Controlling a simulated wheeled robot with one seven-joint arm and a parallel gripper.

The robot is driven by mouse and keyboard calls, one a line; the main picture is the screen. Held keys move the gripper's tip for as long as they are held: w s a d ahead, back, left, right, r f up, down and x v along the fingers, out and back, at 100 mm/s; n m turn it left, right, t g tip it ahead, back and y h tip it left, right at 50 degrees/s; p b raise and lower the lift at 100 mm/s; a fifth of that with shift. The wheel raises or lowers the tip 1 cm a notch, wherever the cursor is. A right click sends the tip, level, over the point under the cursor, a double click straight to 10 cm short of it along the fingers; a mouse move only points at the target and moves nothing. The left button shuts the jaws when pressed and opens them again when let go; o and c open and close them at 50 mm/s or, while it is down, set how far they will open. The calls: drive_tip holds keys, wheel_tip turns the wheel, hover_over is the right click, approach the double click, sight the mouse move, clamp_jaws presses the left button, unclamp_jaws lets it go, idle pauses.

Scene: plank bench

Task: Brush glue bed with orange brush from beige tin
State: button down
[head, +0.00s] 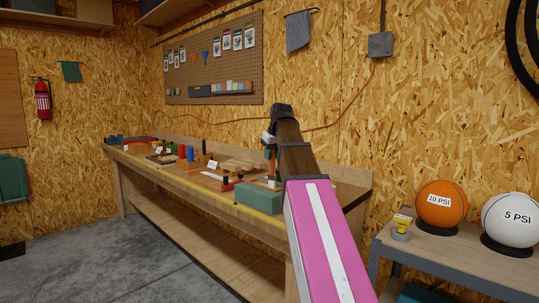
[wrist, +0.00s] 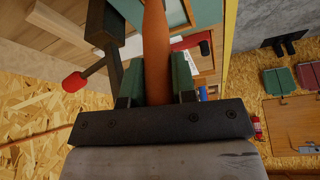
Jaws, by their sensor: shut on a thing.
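My gripper (wrist: 155,82) is shut on the orange handle of the brush (wrist: 156,45), between its two green finger pads. The handle runs upward out of the wrist view, and the bristles are out of sight there. In the head view my gripper (head: 268,141) is over the right part of the bench, mostly hidden by my arm, with a bit of orange below it. I cannot make out the beige tin or the glue bed with certainty among the small items.
The plank bench (head: 160,178) holds a teal box (head: 258,197) near its front right edge. A blue can (head: 190,153), a white card (head: 213,165) and wooden pieces stand to the left. A red-tipped clamp (wrist: 75,82) is close beside my gripper in the wrist view.

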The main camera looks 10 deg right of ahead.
drive_tip(key=shift+s+d, duration=0.15)
drive_tip(key=shift+s, duration=0.15)
drive_tip(key=shift+s+d, duration=0.35)
drive_tip(key=shift+s, duration=0.25)
drive_tip(key=shift+w, duration=0.15)
